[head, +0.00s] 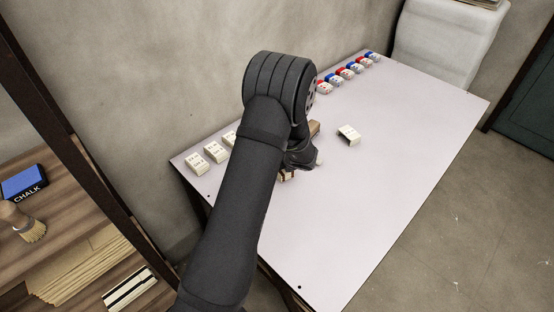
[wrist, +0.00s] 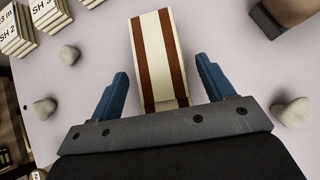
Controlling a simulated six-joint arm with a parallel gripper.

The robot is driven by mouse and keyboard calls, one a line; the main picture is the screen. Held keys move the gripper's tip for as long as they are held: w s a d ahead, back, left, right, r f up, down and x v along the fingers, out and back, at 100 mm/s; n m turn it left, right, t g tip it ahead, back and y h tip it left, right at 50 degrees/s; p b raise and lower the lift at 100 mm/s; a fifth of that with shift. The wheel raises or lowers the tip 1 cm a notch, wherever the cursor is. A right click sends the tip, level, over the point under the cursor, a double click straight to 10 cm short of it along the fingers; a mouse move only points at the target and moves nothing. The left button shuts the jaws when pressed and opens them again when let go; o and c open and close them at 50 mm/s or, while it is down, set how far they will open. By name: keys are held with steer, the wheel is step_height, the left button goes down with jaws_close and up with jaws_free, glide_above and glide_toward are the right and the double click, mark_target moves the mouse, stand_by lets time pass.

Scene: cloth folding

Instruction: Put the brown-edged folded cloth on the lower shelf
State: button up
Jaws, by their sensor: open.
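A cream folded cloth with brown bands along both long sides (wrist: 150,55) lies on the table in the wrist view. My gripper (wrist: 162,68) is open, with one blue finger on each side of the cloth's near end. Gaps show between the fingers and the cloth; I cannot tell the height above it. In the head view my arm hides most of this spot, and only a small brown-and-cream edge (head: 287,176) shows below the wrist. The wooden shelf unit (head: 62,178) stands at the left; I cannot tell which board is the lower shelf.
The shelf holds a blue chalk box (head: 24,183), a brush (head: 30,228), tan folded pieces (head: 75,270) and a dark-striped piece (head: 130,287). On the table are labelled white stacks (head: 215,152), a small white block (head: 348,134) and a red-and-blue row (head: 345,73). The table's right side is clear.

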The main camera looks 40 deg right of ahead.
steer(key=shift+o, duration=0.5)
steer(key=v, duration=1.6)
steer(key=shift+a+f, duration=0.2)
steer(key=shift+a, duration=0.2)
steer(key=x, duration=0.4)
steer(key=d+x, duration=0.1)
steer(key=x, duration=0.7)
steer(key=shift+d+f, duration=0.1)
steer(key=shift+d, duration=0.1)
steer(key=shift+a+x, duration=0.15)
steer(key=shift+x, duration=1.15)
steer(key=shift+a+x, duration=0.15)
steer(key=shift+x, duration=1.2)
steer(key=shift+s+f, duration=0.1)
steer(key=c, duration=1.3)
